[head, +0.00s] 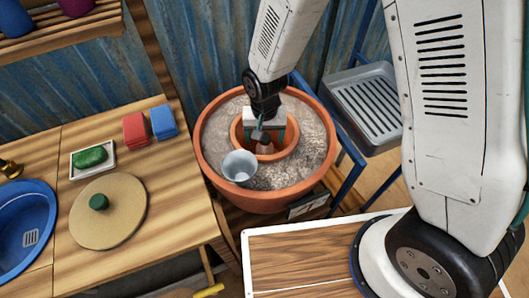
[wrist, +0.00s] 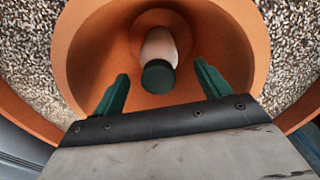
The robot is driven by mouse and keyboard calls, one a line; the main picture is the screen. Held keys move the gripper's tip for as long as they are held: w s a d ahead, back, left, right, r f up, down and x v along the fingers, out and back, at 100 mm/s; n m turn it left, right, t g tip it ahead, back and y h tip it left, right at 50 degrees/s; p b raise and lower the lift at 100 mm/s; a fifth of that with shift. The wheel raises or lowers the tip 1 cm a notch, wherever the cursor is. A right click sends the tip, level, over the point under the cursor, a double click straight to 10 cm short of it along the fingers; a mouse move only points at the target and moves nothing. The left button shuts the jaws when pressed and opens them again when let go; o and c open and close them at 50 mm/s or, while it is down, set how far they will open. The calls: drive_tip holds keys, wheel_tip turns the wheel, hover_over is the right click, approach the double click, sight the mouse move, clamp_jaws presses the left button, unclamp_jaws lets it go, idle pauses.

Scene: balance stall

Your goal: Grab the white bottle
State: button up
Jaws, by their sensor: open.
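The white bottle (wrist: 159,47) stands or leans inside the small inner terracotta pot (wrist: 85,40), its dark green cap (wrist: 158,78) towards my camera. My gripper (wrist: 162,76) is open, with one green finger on each side of the cap and clear gaps between. I cannot tell how deep the fingertips are relative to the cap. In the head view my gripper (head: 265,140) points down into the inner pot (head: 292,150), and the bottle is mostly hidden.
The inner pot sits in gravel (head: 313,140) within a large terracotta pot (head: 207,165). A grey metal cup (head: 240,167) stands on the gravel beside it. A wooden counter (head: 170,225) is at left; a grey tray (head: 368,100) is at right. The inner pot's wall surrounds my fingers.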

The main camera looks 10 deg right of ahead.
sight(265, 151)
drive_tip(key=f, duration=0.3)
drive_tip(key=shift+s+f, duration=0.2)
drive_tip(key=shift+f, duration=0.1)
drive_tip(key=c, duration=1.6)
drive_tip(key=shift+c, duration=0.2)
